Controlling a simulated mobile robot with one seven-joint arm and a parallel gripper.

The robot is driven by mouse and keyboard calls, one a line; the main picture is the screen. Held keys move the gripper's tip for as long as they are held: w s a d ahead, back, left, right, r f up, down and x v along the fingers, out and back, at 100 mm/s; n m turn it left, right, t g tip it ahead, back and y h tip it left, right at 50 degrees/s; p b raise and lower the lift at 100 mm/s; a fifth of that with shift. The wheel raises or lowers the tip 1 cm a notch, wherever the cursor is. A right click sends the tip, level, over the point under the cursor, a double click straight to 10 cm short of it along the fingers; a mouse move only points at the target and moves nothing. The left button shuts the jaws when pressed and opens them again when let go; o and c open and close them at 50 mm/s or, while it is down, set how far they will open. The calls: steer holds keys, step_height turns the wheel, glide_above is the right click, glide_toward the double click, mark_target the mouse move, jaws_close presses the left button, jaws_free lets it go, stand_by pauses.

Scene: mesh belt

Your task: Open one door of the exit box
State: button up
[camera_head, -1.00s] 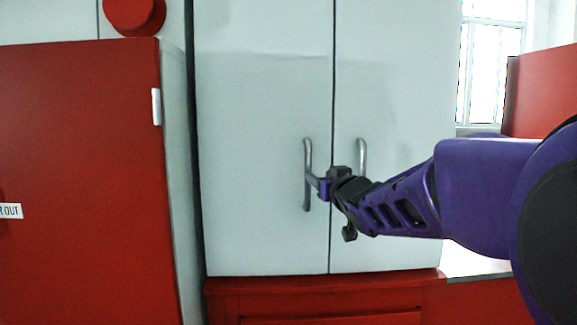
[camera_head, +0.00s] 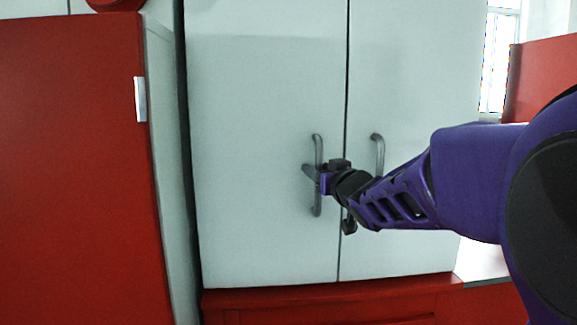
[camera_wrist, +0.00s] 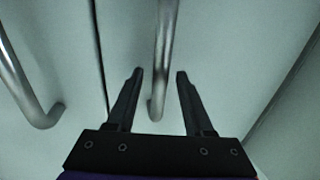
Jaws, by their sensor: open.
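The exit box is a tall pale cabinet with two doors, both shut. The left door (camera_head: 260,110) and right door (camera_head: 415,90) meet at a thin dark seam. The left door has a vertical metal bar handle (camera_head: 317,206), and the right door has a matching handle (camera_head: 379,155). My gripper (camera_head: 311,172) is open at the left handle. In the wrist view, the left handle (camera_wrist: 166,40) runs down between the open fingers (camera_wrist: 160,72), with gaps visible on both sides. The right handle (camera_wrist: 22,82) is at the picture's left there, across the seam.
A red cabinet (camera_head: 70,170) with a pale side stands close on the left. A red base (camera_head: 330,300) lies under the doors. A pale surface (camera_head: 480,262) and a red panel (camera_head: 540,85) are at the right. Clear space shows in front of the left door.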

steer(key=shift+w, duration=0.25)
jaws_close()
steer(key=shift+r, duration=0.1)
stand_by(1.3)
